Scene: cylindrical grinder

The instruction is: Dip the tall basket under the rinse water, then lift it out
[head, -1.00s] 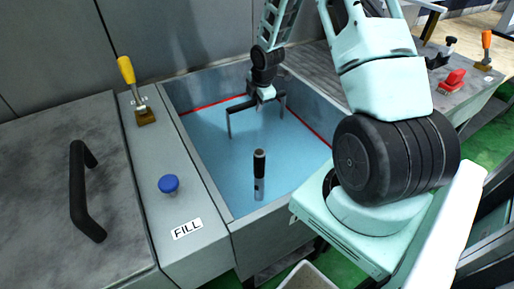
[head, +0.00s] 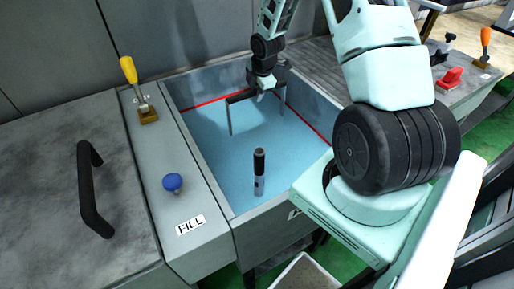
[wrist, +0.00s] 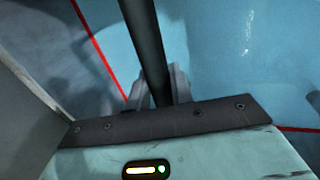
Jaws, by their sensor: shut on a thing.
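My gripper (head: 264,90) is over the water-filled rinse tank (head: 205,172), shut on a dark bar handle (head: 241,97). In the wrist view the black handle (wrist: 146,40) runs between the fingers of my gripper (wrist: 160,88). In the head view two thin legs drop from the handle's ends to the blue water (head: 215,140). I take this handle as the tall basket's. The basket's body does not show; the water hides whatever is below the legs.
A dark-topped upright post (head: 259,168) stands in the water near the tank's front wall. A red line runs around the tank's inside. A blue knob (head: 173,183) and a yellow-handled lever (head: 130,75) are on the left ledge, beside a lid handle (head: 90,190).

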